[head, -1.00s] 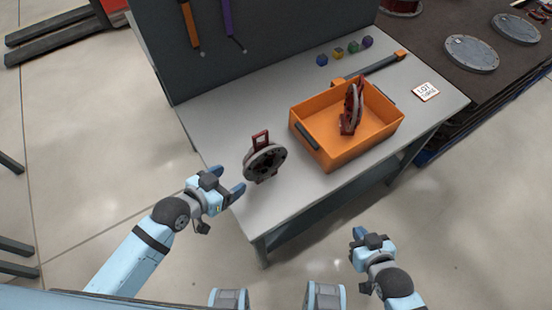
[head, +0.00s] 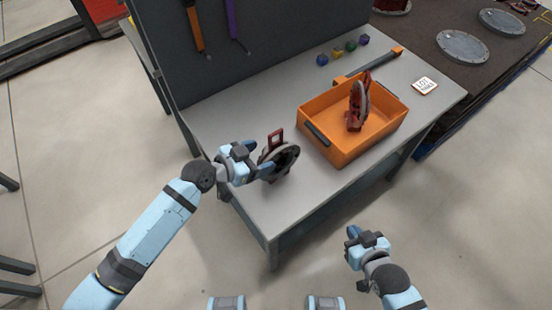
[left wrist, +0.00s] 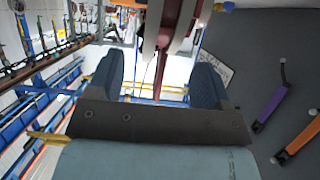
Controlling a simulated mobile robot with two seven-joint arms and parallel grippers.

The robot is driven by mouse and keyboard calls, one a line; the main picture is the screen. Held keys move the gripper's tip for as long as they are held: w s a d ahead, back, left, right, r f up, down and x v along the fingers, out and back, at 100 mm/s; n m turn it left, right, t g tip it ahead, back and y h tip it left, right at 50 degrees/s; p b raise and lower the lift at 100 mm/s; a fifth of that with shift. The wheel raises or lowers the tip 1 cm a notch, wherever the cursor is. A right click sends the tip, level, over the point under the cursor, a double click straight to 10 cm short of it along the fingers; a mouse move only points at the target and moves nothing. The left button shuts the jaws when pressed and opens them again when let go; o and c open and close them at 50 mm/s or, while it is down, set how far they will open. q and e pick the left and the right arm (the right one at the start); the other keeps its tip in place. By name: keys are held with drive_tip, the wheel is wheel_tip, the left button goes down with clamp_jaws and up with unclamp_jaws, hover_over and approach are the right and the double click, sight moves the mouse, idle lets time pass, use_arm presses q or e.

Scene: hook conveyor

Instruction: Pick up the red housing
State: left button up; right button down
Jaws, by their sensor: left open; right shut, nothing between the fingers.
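A red housing (head: 277,140) with a dark grey round disc stands on the grey table near its front left edge. My left gripper (head: 259,158) is open at the left side of this housing, its fingers pointing at it. In the left wrist view the housing's red and grey part (left wrist: 172,38) shows at the top, between and beyond the two open fingers (left wrist: 158,82). One finger partly overlaps the housing in the head view, so contact is unclear. A second red housing (head: 355,108) stands in the orange bin. My right gripper (head: 352,238) is shut and empty, in front of the table.
The orange bin (head: 345,154) stands right of the nearer housing. Small coloured blocks (head: 350,46), an orange-ended bar (head: 370,65) and a label card (head: 425,85) lie behind. A dark board with hanging tools (head: 233,20) borders the table's back left.

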sight(270, 151)
use_arm(q)
drive_tip(key=x, duration=0.3)
drive_tip(key=p+x, duration=0.1)
drive_tip(key=shift+w+d+r, duration=0.15)
drive_tip(key=shift+w+d, duration=0.2)
drive_tip(key=shift+w, duration=0.05)
drive_tip(key=shift+a, duration=0.1)
clamp_jaws()
drive_tip(key=shift+r, duration=0.1)
